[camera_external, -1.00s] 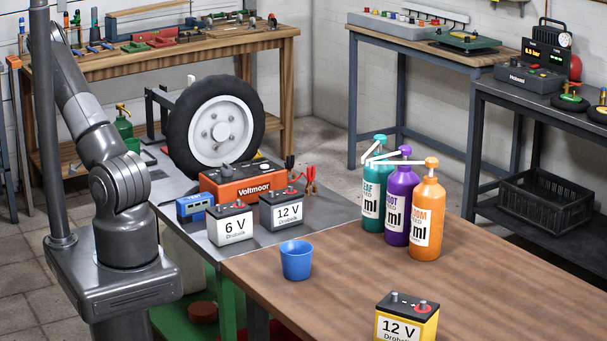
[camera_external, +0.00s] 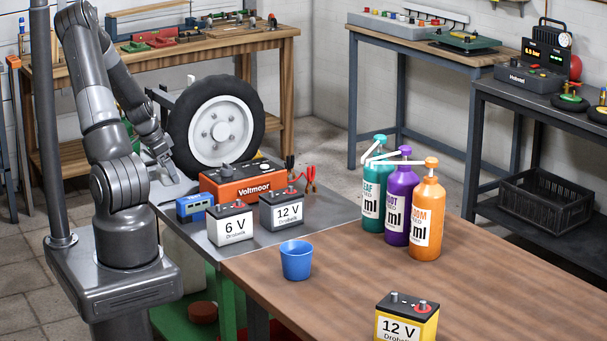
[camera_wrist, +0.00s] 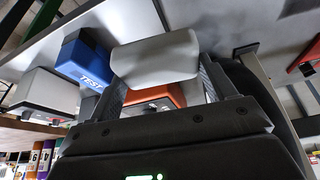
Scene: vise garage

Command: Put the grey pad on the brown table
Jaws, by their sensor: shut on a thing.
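A light grey pad (camera_wrist: 155,60) with rounded edges sits between the fingers of my gripper (camera_wrist: 160,78) in the wrist view. My gripper is shut on it. In the external view my gripper (camera_external: 162,168) points down just left of the wheel, above the back left of the grey metal table; the pad is hard to make out there. The brown table (camera_external: 330,300) is in the right foreground, well away from my gripper.
A blue cup (camera_external: 296,260), several spray bottles (camera_external: 397,205) and a yellow 12 V battery (camera_external: 406,320) stand on the brown table. An orange Voltmoor box (camera_external: 240,184), a blue tester (camera_external: 194,207) and two batteries stand near the gripper. The brown table's middle is clear.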

